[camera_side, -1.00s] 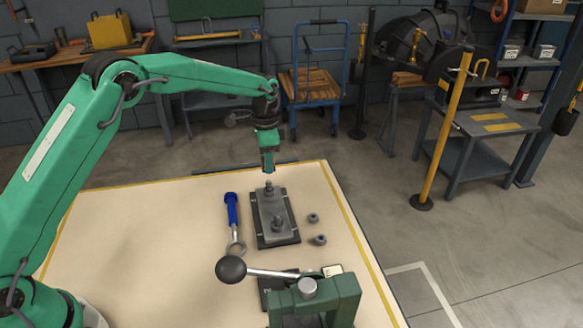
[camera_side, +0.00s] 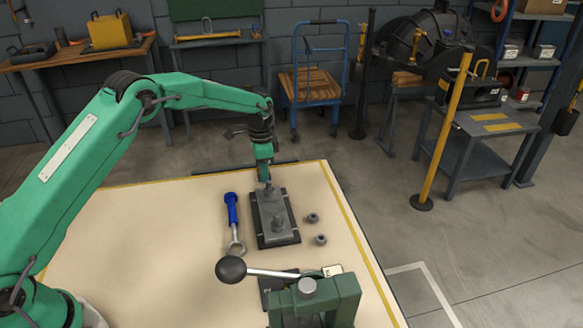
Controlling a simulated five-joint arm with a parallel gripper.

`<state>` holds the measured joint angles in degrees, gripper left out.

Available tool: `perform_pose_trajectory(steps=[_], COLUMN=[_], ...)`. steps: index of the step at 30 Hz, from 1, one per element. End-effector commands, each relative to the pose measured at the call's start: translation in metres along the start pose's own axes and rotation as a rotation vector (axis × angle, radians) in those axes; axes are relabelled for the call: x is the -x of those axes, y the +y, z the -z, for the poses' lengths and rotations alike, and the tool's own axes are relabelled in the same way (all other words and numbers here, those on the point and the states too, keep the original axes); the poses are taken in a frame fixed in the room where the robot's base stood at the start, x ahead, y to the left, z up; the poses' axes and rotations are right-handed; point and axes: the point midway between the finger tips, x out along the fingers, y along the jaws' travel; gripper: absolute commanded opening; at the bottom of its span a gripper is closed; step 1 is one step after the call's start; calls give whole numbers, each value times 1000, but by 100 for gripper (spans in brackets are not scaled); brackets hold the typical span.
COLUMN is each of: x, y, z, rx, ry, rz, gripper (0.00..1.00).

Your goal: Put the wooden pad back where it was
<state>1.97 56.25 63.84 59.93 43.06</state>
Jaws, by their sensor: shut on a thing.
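My gripper (camera_side: 266,183) points down at the far end of a grey metal plate assembly (camera_side: 266,216), and its tips cover the top of the far post (camera_side: 268,190). It looks shut on that post, though the tips are small and dark here. A second post (camera_side: 278,222) stands nearer the front of the plate. No wooden pad is clearly recognisable; a small pale block (camera_side: 332,271) beside the green clamp (camera_side: 318,298) may be it, but I cannot tell its material.
A blue-handled wrench (camera_side: 232,212) lies left of the plate. Two grey nuts (camera_side: 313,218) (camera_side: 320,240) lie to its right. The clamp's lever with a black ball (camera_side: 231,270) reaches left at the front. The left part of the pale table (camera_side: 150,240) is clear.

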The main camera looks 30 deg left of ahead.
Motion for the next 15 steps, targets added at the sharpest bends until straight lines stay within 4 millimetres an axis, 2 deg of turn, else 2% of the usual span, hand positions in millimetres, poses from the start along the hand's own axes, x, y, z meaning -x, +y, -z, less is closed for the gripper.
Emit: perform_pose_trajectory(steps=[14, 15], x=[-5, -5], y=[0, 0], z=[0, 0], rx=[0, 0], ry=[1, 1], rz=[1, 1], gripper=[11, 40])
